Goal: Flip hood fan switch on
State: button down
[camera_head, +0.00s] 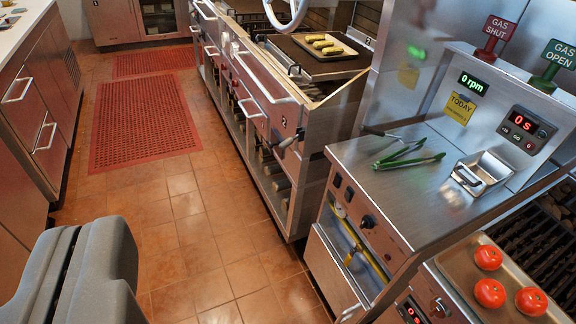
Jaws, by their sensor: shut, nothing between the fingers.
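A green "0 rpm" display (473,84) is lit on the steel back panel at the upper right. Two small dark switches (342,187) sit on the front face of the steel counter unit, left of a black knob (368,221). No label on them can be read, so I cannot tell which control is the hood fan switch. My gripper (88,235) is the grey shape at the lower left, its two parts close together and empty. It is over the floor, well apart from the counter unit.
Red "GAS SHUT" (499,27) and green "GAS OPEN" (558,53) signs rise behind. Tomatoes (489,258) lie at lower right.

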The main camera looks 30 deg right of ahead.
aim_at(337, 181)
jog(key=z, duration=0.3)
jog(key=i, duration=1.25)
jog(key=z, duration=0.8)
